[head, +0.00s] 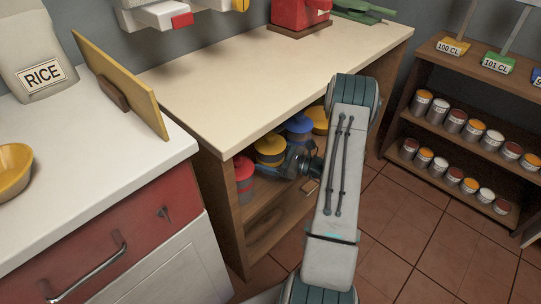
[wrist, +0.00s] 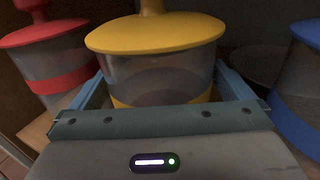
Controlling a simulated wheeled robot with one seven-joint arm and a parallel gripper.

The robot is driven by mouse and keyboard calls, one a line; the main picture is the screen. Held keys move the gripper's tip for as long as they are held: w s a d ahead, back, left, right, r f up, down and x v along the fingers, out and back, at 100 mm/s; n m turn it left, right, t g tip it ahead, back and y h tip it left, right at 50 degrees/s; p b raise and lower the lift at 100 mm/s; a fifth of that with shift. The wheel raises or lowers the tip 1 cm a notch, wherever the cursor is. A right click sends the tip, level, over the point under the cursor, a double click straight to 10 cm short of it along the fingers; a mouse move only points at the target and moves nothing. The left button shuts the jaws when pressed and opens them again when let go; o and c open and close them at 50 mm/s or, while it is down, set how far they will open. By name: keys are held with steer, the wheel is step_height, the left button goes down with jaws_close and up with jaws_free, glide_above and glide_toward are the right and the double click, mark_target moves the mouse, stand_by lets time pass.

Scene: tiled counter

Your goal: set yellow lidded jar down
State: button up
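The yellow lidded jar (wrist: 158,75) has a clear body with a yellow band and a wide yellow lid. It stands upright between the two blue fingers of my gripper (wrist: 160,85) in the wrist view, with a finger against each side. In the head view the jar (head: 270,147) is inside the open cupboard under the counter, and my gripper (head: 300,160) reaches in from the right. The jar's base is hidden, so I cannot tell whether it touches the shelf.
A red-lidded jar (wrist: 45,55) is left of the yellow one, and a blue-lidded jar (wrist: 300,85) is to the right. Another yellow lid (head: 319,117) shows farther back. The countertop (head: 265,75) overhangs the shelf. A can rack (head: 470,130) stands at right.

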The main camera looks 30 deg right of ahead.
steer(key=shift+r, duration=0.25)
steer(key=p+v, duration=0.2)
steer(key=v, duration=1)
steer(key=shift+f, duration=0.1)
